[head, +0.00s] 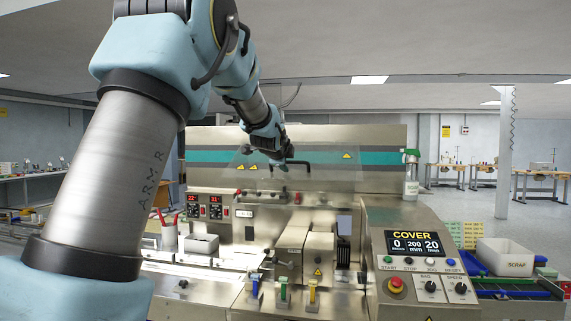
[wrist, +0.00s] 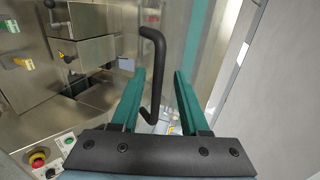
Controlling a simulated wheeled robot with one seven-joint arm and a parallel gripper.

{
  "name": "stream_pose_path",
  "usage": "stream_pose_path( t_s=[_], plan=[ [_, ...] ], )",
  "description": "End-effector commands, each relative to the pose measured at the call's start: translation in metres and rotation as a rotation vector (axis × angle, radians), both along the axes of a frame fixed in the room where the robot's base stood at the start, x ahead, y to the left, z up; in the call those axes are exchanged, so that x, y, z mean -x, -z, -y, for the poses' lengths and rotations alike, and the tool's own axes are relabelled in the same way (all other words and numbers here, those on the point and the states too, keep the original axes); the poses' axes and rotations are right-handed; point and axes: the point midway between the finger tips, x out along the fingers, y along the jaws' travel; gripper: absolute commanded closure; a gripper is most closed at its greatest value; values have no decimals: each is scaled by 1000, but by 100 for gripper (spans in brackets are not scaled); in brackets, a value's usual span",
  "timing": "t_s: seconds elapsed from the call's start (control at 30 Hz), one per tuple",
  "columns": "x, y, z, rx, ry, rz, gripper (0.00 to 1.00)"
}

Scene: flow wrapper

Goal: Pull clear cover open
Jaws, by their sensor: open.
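The clear cover (head: 335,174) is a see-through panel with yellow warning labels, across the upper front of the wrapper. Its black bar handle (head: 298,163) shows beside my gripper (head: 281,164) in the head view. In the wrist view, the handle (wrist: 158,62) is a bent black bar. It appears between the two teal fingers of my gripper (wrist: 154,75), which are spread apart. The fingers do not close on the bar, and I cannot tell how deep it sits between them. The cover itself is hard to make out in the wrist view.
The control panel (head: 414,243) at the right reads "COVER" and has a red stop button (head: 396,284). Metal housings (head: 305,250) and coloured levers (head: 283,293) stand below the cover. A white scrap bin (head: 505,257) is at the right.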

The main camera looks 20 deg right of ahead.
Motion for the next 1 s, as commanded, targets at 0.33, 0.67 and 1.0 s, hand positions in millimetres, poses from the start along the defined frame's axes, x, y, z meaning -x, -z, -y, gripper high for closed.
stream_pose_path(
  t_s=[0.33, 0.67, 1.0],
  plan=[
    [54, -18, -26, 7, 4, 7, 55],
    [81, -33, -43, 5, 2, 4, 55],
    [84, -36, -46, 4, 1, 4, 55]
  ],
)
